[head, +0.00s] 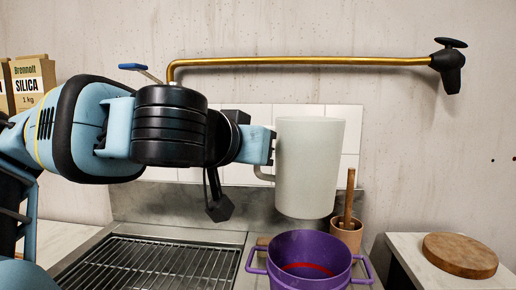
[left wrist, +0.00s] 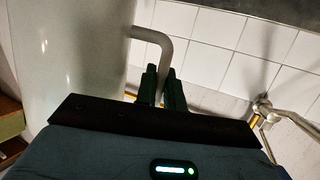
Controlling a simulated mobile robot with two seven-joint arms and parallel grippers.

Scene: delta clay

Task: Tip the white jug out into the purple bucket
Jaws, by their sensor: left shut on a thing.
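The white jug (head: 309,165) hangs upright in the air, above and slightly behind the purple bucket (head: 307,249) in the head view. My left gripper (head: 270,152) is shut on the jug's grey handle at its left side. In the left wrist view the jug (left wrist: 72,55) fills the upper left, and the fingers (left wrist: 162,88) close around the bent handle. The bucket stands below with a handle on each side, and something red shows inside it. The jug's inside is hidden. My right gripper is in neither view.
A brass pipe tap (head: 300,61) runs along the wall above the jug. A wooden pot with a pestle (head: 347,225) stands right behind the bucket. A metal drain grate (head: 150,265) lies left. A round wooden board (head: 460,255) is on the right counter.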

